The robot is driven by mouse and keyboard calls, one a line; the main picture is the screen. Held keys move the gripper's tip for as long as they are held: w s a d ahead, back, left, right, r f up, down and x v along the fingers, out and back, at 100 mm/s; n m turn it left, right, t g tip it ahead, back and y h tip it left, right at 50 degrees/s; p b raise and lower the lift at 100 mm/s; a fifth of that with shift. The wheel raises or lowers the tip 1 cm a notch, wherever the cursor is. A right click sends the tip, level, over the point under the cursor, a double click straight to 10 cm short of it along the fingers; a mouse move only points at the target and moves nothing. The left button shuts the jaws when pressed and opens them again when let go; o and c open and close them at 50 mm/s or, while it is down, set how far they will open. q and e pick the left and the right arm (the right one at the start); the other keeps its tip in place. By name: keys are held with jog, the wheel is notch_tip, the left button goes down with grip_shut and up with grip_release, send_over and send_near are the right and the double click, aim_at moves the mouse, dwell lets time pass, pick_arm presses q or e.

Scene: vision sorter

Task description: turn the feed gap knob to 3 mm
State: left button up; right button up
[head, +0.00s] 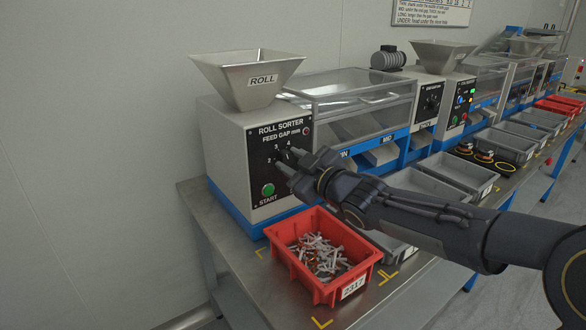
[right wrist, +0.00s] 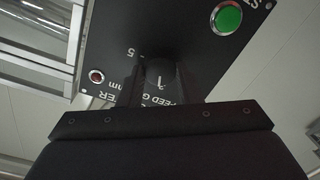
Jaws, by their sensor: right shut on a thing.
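The black control panel (head: 268,190) of the roll sorter carries the words FEED GAP mm, with the numerals 2, 3 and 4 visible in the head view. My right gripper (head: 287,168) reaches the panel from the right and covers the feed gap knob there. In the right wrist view the dark knob (right wrist: 160,68) sits between the two fingers of the right gripper (right wrist: 158,76), which is shut on it. A small white mark shows between the fingers; I cannot tell which number the knob points to. The left gripper is not in view.
A green START button (head: 268,189) is below the knob and a small red lamp (head: 306,131) above right. A red bin (head: 322,283) of small parts stands in front. Grey trays (head: 455,174) line the bench to the right. A hopper (head: 247,78) tops the machine.

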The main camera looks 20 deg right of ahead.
jog(key=shift+n+b, duration=0.45)
jog(key=shift+n, duration=0.65)
jog(key=o, duration=1)
jog(key=shift+c, duration=0.2)
jog(key=p+v, duration=0.2)
jog(key=v, duration=0.6)
jog(key=shift+a, duration=0.1)
